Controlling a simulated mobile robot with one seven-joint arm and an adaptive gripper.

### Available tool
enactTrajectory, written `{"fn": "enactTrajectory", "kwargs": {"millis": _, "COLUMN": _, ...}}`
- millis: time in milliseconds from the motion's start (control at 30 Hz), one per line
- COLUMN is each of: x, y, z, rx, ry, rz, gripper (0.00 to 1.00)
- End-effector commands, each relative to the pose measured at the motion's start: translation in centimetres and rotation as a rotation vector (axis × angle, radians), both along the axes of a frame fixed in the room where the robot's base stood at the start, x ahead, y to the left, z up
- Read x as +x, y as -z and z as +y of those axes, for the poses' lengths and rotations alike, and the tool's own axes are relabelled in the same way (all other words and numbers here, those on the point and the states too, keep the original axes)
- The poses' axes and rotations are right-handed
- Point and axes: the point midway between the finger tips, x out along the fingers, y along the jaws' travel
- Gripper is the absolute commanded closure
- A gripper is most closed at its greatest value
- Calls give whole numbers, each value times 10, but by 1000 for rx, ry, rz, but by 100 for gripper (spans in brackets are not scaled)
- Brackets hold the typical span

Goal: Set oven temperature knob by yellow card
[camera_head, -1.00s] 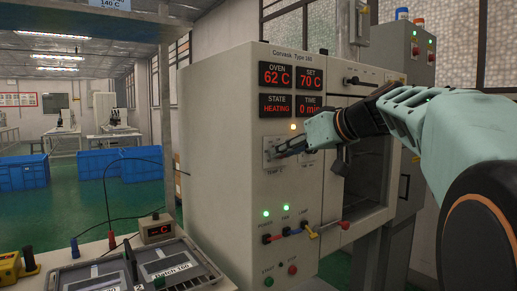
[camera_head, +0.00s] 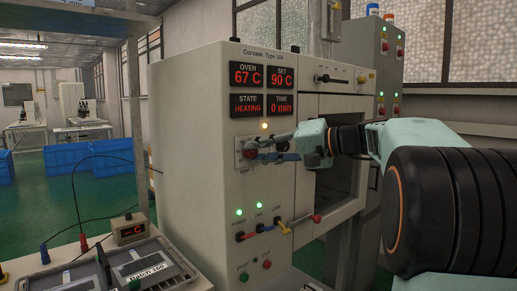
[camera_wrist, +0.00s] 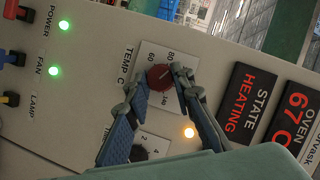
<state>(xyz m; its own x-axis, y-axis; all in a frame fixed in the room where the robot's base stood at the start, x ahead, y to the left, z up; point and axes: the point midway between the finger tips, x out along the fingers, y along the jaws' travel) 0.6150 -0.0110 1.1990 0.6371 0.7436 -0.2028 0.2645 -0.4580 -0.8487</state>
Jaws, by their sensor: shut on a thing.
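The oven (camera_head: 190,140) is a cream cabinet; its displays (camera_head: 262,89) read OVEN 67 C, SET 90 C, STATE HEATING and TIME 0 min. The temperature knob (camera_wrist: 158,77) is round and dark red, on a white TEMP C plate with numbers around it. My gripper (camera_wrist: 161,76) has its two fingers on opposite sides of this knob, shut on it. In the head view my gripper (camera_head: 252,151) reaches the panel from the right and partly covers the knob. I cannot make out a yellow card in these views.
Beside the temperature knob, a dark second knob (camera_wrist: 139,153) is partly behind a finger. Below are coloured switches (camera_head: 262,227) and green lamps. A bench (camera_head: 75,275) with a Batch 160 tray stands at the lower left. Blue crates (camera_head: 90,162) stand behind.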

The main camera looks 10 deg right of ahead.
Motion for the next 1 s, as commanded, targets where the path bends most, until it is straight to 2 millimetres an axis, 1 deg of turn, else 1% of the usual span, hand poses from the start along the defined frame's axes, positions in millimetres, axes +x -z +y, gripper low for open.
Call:
{"fn": "enactTrajectory", "kwargs": {"millis": 200, "x": 1, "y": -1, "z": -1, "rx": 158, "ry": 2, "rz": 87, "gripper": 100}}
{"fn": "enactTrajectory", "kwargs": {"millis": 500, "x": 1, "y": 0, "z": -1, "rx": 304, "ry": 2, "rz": 171, "gripper": 100}}
{"fn": "enactTrajectory", "kwargs": {"millis": 733, "x": 1, "y": 0, "z": -1, "rx": 354, "ry": 3, "rz": 199, "gripper": 100}}
{"fn": "enactTrajectory", "kwargs": {"millis": 1000, "x": 1, "y": 1, "z": -1, "rx": 365, "ry": 3, "rz": 205, "gripper": 100}}
